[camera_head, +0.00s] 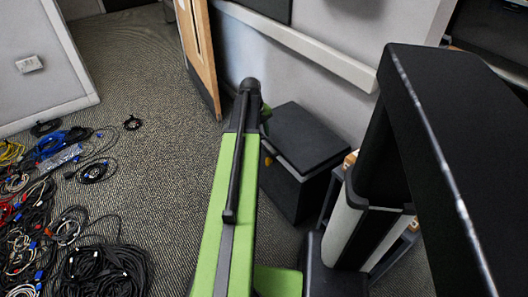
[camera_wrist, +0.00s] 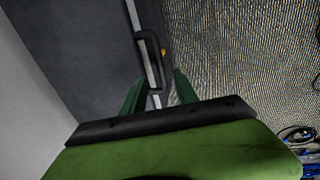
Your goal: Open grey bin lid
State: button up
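The grey bin (camera_head: 283,183) stands on the carpet by the wall, with its dark lid (camera_head: 307,132) down on a pale rim. In the wrist view the lid (camera_wrist: 75,45) fills the upper left, and a dark loop handle (camera_wrist: 151,60) sticks out at its edge, beside a small yellow spot. My gripper (camera_wrist: 159,78) is open, its two green fingers apart, with the handle's near end between or just beyond the tips. I cannot tell if they touch it. In the head view my green arm hides most of the gripper and the bin's left side.
Tangled cables (camera_head: 65,215) cover the carpet at the left. A wooden door or panel (camera_head: 198,55) stands behind my arm. A black and white unit (camera_head: 362,220) stands close to the bin's right. Open carpet (camera_head: 150,90) lies left of my arm.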

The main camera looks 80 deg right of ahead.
aim_at(264, 147)
jog(key=f+b, duration=0.1)
jog(key=f, duration=0.1)
jog(key=f+b, duration=0.3)
jog(key=f, duration=0.1)
jog(key=shift+s+d+f+b, duration=0.2)
jog(key=shift+s+d+b, duration=0.2)
jog(key=shift+r, duration=0.1)
grip_shut()
dwell(0.7)
